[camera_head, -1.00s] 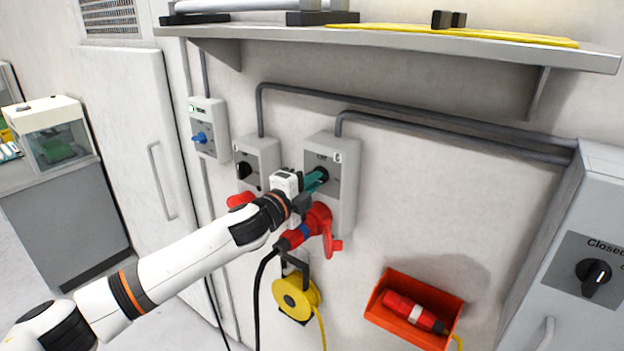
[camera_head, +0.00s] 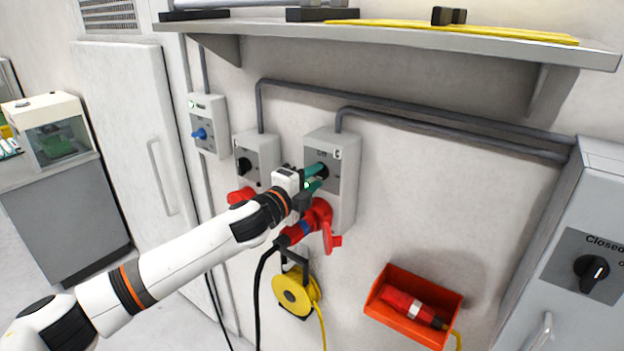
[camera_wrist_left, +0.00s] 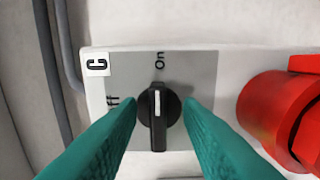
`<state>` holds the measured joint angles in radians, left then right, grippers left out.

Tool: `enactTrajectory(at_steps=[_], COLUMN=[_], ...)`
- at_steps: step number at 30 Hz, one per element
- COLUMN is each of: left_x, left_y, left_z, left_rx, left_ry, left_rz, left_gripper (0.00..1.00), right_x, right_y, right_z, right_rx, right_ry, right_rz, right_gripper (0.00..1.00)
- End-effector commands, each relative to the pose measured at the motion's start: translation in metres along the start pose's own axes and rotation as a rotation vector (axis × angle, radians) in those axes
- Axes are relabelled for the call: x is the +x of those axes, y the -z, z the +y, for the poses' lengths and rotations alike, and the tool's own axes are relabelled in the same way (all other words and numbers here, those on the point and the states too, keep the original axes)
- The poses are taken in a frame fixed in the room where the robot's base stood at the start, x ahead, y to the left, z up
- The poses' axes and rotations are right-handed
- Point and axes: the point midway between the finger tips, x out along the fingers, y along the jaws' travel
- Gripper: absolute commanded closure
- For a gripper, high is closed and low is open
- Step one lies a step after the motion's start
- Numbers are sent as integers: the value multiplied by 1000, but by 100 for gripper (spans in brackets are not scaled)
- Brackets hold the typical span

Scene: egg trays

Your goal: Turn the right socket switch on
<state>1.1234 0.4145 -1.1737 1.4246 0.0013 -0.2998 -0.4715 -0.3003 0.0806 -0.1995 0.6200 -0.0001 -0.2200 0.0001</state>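The right socket box (camera_head: 347,165) is on the wall, marked C, with a red plug (camera_head: 318,218) in its lower front. In the left wrist view its black switch knob (camera_wrist_left: 159,130) has a white line pointing up at the word On; the word Off is at the left, partly covered by a finger. My left gripper (camera_head: 318,178) is in front of this knob with its teal fingers apart. In the left wrist view the fingertips (camera_wrist_left: 160,103) lie either side of the knob, with small gaps visible. My right gripper does not show.
The left socket box (camera_head: 265,152) with its black knob is close by on the left. A blue-knobbed box (camera_head: 207,115) hangs further left. A shelf (camera_head: 420,42) juts out above. A yellow cable reel (camera_head: 291,291) and a red bin (camera_head: 395,325) are below.

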Motion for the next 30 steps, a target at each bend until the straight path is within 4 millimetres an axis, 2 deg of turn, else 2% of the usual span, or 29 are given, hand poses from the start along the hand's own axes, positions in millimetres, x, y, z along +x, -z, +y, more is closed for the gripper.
enactTrajectory(at_steps=[5,10,24,30], left_x=[-1,-14,-99,-118], left_y=[0,1,1,0], left_z=[1,-1,-3,-1], left_rx=[-1,-1,0,0], left_ry=[-1,-2,0,-1], left_rz=[0,1,1,1], left_gripper=[67,67,67,67], right_x=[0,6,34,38], right_y=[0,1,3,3], right_z=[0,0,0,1], right_rx=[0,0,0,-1], right_ry=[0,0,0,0], right_rz=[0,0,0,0], right_gripper=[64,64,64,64])
